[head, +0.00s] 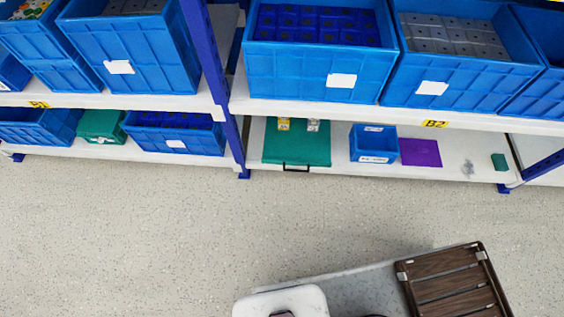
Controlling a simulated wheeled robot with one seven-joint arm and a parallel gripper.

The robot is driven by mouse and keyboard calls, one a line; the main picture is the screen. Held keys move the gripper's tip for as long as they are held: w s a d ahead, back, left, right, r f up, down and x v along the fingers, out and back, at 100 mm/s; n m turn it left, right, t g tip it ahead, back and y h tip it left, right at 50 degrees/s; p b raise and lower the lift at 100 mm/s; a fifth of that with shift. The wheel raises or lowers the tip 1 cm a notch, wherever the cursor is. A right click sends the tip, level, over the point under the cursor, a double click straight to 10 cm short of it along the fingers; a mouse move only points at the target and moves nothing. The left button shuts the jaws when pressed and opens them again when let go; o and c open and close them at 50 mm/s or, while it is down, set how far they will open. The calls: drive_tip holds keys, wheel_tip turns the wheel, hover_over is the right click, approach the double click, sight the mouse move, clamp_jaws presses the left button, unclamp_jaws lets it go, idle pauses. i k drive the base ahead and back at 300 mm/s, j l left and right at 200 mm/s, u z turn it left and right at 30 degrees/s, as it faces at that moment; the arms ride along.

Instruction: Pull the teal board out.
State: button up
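A small yellow item (283,124) and a small grey item (313,125) stand on the far part of the board. The board's far edge is hidden under the upper shelf. My gripper is not in view, and nothing touches the handle.
A blue bin (372,150) and a purple sheet (420,152) sit right of the board. A blue upright (243,150) stands close to its left. Large blue crates fill the shelf above. The speckled floor (190,220) in front is clear. A brown slatted wooden tray (452,283) shows at the bottom right.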

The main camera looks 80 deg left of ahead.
sight(297, 146)
drive_tip(key=u, duration=3.35)
drive_tip(key=k+l, duration=0.15)
drive_tip(key=l, duration=0.2)
drive_tip(key=k+l+z, duration=0.15)
drive_tip(key=k+l, duration=0.05)
drive_tip(key=l, duration=0.1)
